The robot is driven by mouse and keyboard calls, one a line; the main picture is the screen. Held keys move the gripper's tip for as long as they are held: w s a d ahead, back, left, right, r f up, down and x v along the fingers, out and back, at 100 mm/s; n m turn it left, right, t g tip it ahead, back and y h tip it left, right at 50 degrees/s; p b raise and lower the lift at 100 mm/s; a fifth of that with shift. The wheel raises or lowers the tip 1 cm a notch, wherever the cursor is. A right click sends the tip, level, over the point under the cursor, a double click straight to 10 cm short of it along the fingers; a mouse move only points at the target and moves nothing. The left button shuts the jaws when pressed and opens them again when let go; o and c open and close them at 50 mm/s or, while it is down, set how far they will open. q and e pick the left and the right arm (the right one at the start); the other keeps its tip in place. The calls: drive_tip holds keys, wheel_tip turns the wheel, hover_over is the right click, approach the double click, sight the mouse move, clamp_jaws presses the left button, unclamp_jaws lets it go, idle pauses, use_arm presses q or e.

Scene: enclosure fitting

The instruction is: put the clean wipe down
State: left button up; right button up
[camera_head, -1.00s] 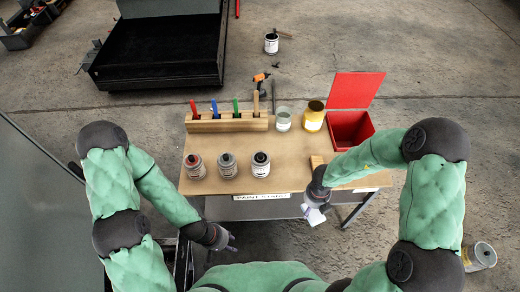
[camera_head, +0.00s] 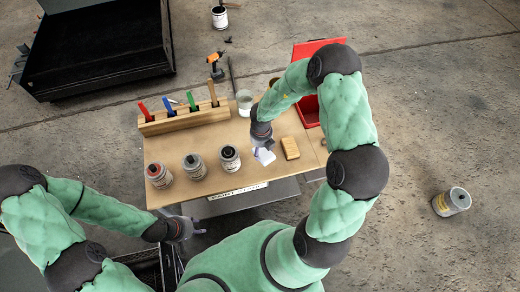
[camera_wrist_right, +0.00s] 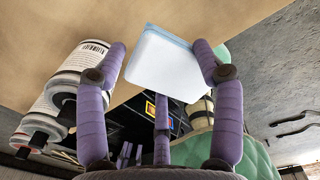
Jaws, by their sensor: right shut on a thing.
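The clean wipe (camera_head: 263,156) is a white folded pad with a pale blue edge. My right gripper (camera_head: 262,144) is shut on it, over the front of the brown workbench (camera_head: 225,168). In the right wrist view the wipe (camera_wrist_right: 163,65) sits between the purple fingers, with the bench top close behind it. I cannot tell whether the wipe touches the bench. My left gripper (camera_head: 190,228) is empty, low in front of the bench, with its fingers apart.
A tan block (camera_head: 290,148) lies just right of the wipe. Several cans (camera_head: 194,166) stand at the front left. Behind are a wooden rack (camera_head: 185,119) with coloured handles, a glass jar (camera_head: 244,103) and a red bin (camera_head: 308,112), partly hidden by my right arm.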

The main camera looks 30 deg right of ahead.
drive_tip(key=w+f, duration=0.1)
drive_tip(key=w+d+f, duration=0.1)
drive_tip(key=f, duration=0.1)
drive_tip(key=w+f+b, duration=0.1)
drive_tip(key=f, duration=0.1)
drive_tip(key=shift+w+d+f, duration=0.1)
drive_tip(key=shift+w+d, duration=0.1)
drive_tip(key=shift+d, duration=0.2)
drive_tip(key=f+b, duration=0.1)
drive_tip(key=f, duration=0.2)
drive_tip(key=shift+w+f+b, duration=0.15)
drive_tip(key=shift+w+b, duration=0.05)
drive_tip(key=shift+b, duration=0.1)
drive_tip(key=shift+f, duration=0.15)
drive_tip(key=o, duration=1.2)
